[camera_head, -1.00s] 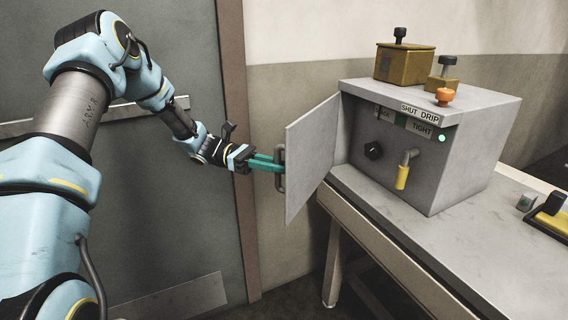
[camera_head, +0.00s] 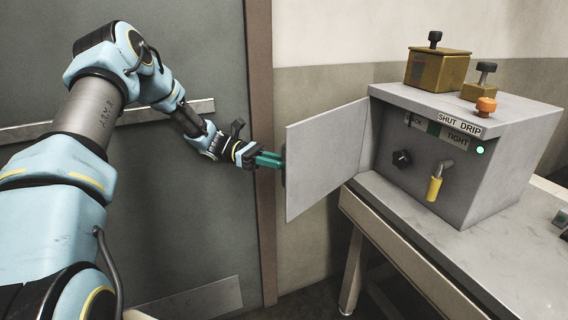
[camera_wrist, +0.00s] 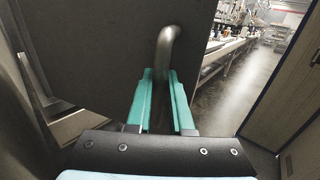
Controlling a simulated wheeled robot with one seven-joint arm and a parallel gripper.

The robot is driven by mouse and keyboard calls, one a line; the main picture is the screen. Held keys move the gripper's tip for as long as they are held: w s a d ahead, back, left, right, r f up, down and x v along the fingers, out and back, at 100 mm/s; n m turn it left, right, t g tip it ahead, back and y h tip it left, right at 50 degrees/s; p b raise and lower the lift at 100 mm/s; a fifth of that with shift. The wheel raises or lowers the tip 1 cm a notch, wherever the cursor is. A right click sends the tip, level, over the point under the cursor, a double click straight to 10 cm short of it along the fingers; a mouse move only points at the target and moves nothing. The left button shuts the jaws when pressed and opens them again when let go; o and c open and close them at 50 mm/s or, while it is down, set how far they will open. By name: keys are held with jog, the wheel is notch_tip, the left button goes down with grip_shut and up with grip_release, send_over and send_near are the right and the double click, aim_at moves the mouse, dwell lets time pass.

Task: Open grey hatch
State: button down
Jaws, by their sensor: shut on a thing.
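The grey hatch (camera_head: 327,158) is a flat door swung open to the left of the grey box (camera_head: 470,150), its hinge side at the box's left front edge. My gripper (camera_head: 281,161) is at the hatch's free left edge, with teal fingers. In the wrist view, the fingers (camera_wrist: 161,105) are shut on the curved metal handle (camera_wrist: 168,45) of the hatch, which shows dark there (camera_wrist: 85,55). In the head view the handle is mostly hidden behind the hatch edge and fingers.
The box stands on a table (camera_head: 440,255). Its front has a black knob (camera_head: 401,158) and a yellow-handled lever (camera_head: 434,188). An orange knob (camera_head: 486,105) and brass blocks (camera_head: 437,68) sit on top. A grey door (camera_head: 130,200) is behind my arm.

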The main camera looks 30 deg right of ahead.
jog(key=c, duration=0.8)
grip_release()
jog(key=shift+d, duration=0.1)
jog(key=b, duration=0.1)
send_near(302, 128)
jog(key=x, duration=0.3)
jog(key=d+x, duration=0.1)
jog(key=x, duration=0.1)
jog(key=shift+w+f, duration=0.2)
jog(key=shift+w, duration=0.05)
jog(key=shift+c, duration=0.4)
